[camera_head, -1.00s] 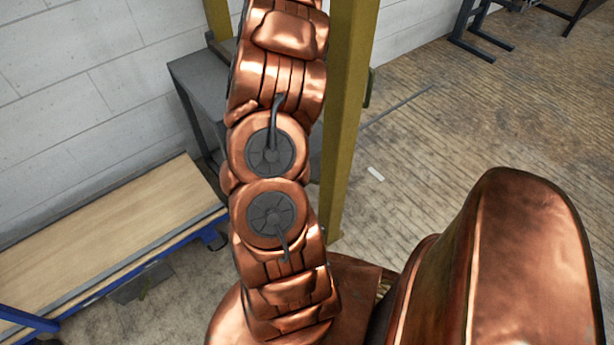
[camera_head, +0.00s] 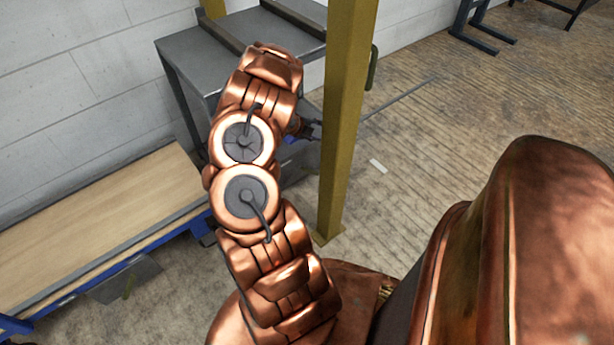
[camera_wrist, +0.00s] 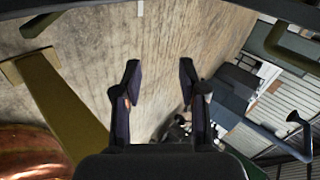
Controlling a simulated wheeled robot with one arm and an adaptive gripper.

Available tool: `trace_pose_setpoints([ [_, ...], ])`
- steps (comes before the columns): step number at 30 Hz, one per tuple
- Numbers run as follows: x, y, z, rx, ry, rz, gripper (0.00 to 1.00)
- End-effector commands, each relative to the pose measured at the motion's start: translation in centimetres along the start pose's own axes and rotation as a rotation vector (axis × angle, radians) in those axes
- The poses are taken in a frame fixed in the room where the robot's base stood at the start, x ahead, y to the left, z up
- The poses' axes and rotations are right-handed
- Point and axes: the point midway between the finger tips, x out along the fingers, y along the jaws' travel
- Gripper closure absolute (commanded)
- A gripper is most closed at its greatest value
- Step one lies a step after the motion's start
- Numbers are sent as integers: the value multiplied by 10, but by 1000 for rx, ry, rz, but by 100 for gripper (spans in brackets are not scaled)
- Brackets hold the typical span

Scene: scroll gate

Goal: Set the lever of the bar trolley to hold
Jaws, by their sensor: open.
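My gripper (camera_wrist: 158,85) is open in the wrist view, its two dark fingers apart with only floor visible between them. In the head view a small dark part of it (camera_head: 312,128) shows beside the yellow post; my arm hides most of the rest. A dark rod with a round knob (camera_wrist: 293,117) stands at the right of the wrist view, apart from my fingers. I cannot tell whether it is the trolley's lever or what setting it shows. No bar trolley is clearly recognisable.
A yellow post (camera_head: 346,130) stands close to my gripper and also shows in the wrist view (camera_wrist: 62,105). A grey table (camera_head: 195,62) is behind my arm. A wooden-topped bench (camera_head: 100,225) lies at the left. Wooden floor (camera_head: 470,130) to the right is open.

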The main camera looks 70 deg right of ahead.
Motion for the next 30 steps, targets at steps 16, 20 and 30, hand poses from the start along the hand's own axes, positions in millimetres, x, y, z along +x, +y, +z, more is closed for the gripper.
trace_pose_setpoints([
  [16, 16, 158, 34, 159, -47, 155, 58],
  [20, 26, 160, 35, 158, -48, 156, 58],
  [30, 69, 165, 38, 157, -48, 153, 58],
])
